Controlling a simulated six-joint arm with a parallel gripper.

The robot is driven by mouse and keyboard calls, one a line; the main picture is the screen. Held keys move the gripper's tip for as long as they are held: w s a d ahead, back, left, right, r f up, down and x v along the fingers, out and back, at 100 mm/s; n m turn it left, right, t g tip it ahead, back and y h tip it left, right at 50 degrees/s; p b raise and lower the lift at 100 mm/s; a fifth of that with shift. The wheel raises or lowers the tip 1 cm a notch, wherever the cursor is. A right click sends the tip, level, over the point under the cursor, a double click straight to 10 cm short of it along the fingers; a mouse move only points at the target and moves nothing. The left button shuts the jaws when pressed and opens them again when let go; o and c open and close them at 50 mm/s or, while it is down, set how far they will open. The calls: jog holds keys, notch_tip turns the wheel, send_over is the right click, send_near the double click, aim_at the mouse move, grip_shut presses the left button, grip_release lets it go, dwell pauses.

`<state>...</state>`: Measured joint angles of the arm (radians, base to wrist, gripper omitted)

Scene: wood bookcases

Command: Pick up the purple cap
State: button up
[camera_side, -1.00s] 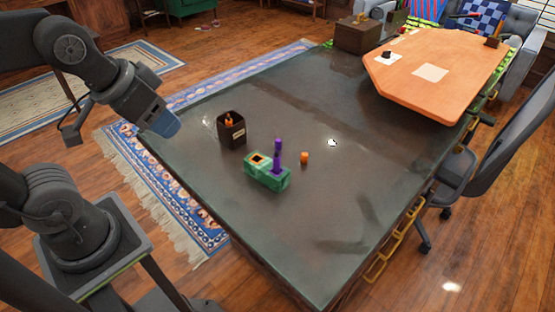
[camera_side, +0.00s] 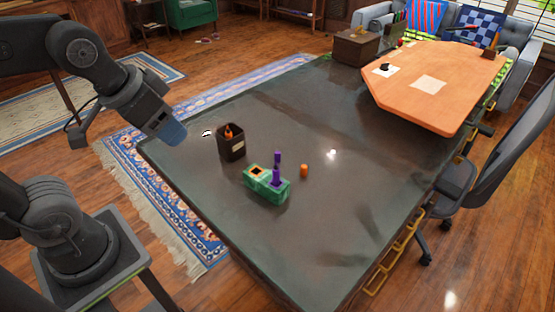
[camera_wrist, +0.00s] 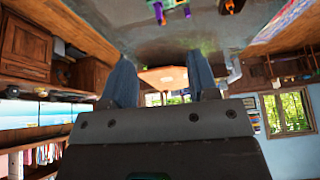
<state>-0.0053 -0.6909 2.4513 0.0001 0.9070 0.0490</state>
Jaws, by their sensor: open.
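In the side view, the purple cap (camera_side: 277,157) is the upper of two purple pieces, above the purple piece (camera_side: 276,176) standing at the green block (camera_side: 265,190) on the dark table. I cannot tell whether the two pieces touch. My gripper (camera_side: 172,132) is up and to the left of the block, near the table's left corner, well apart from the cap. My gripper (camera_wrist: 161,80) also shows in the wrist view, with its two blue fingers spread and nothing between them.
A dark cup (camera_side: 231,151) with an orange item in it stands between my gripper and the block. A small orange piece (camera_side: 304,170) lies right of the block. The dark table (camera_side: 340,225) is clear toward the front and right. An orange-topped table (camera_side: 455,85) stands behind.

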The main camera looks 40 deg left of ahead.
jog(key=w+a+r+m+g, duration=0.15)
jog(key=w+m, duration=0.25)
jog(key=w, duration=0.8)
jog(key=m+g, duration=0.4)
jog(key=m, duration=0.5)
send_over(278, 152)
notch_tip(278, 152, down, 28)
jog(key=shift+a+f, duration=0.1)
jog(key=shift+f, duration=0.15)
jog(key=shift+s+f, duration=0.1)
jog(key=shift+f, duration=2.8)
jog(key=shift+c, duration=0.2)
jog(key=c, duration=1)
jog(key=shift+o, duration=0.2)
jog(key=shift+r, duration=0.1)
